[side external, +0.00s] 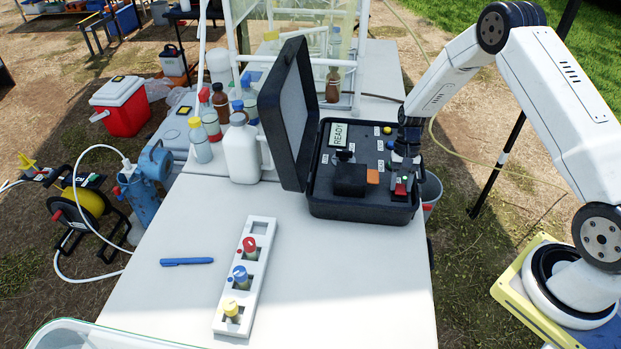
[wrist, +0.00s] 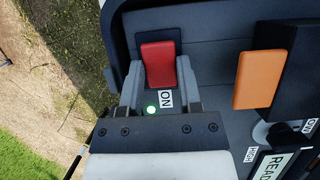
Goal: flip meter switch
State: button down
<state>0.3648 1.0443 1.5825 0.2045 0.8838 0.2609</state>
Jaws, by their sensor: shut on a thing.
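The meter is an open black case (side external: 360,212) on the white table, its lid raised on the left. Its display (side external: 338,134) reads READY. The red switch (side external: 401,187) sits near the case's front right corner. In the wrist view the red switch (wrist: 158,64) is between my two fingers, with an ON label and a lit green light (wrist: 151,110) close by. My gripper (wrist: 158,80) is shut on the red switch; in the side view my gripper (side external: 402,170) points down into the case. The fingers partly hide the switch's sides.
An orange block (side external: 373,176) and a black block (side external: 350,180) stand in the case beside the switch. Bottles (side external: 241,150) stand left of the lid. A white rack (side external: 245,275) with capped vials and a blue pen (side external: 187,262) lie in front. The table's front right is clear.

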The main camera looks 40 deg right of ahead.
aim_at(401, 189)
jog(key=shift+s+a+t+h, duration=0.15)
jog(key=shift+s+t+h, duration=0.05)
jog(key=shift+t+h, duration=0.6)
jog(key=shift+s+a+t+h, duration=0.15)
jog(key=shift+t+h, duration=0.65)
jog(key=c, duration=0.6)
grip_release()
jog(key=shift+o, duration=0.2)
jog(key=shift+r, duration=0.15)
jog(key=shift+r, duration=3.8)
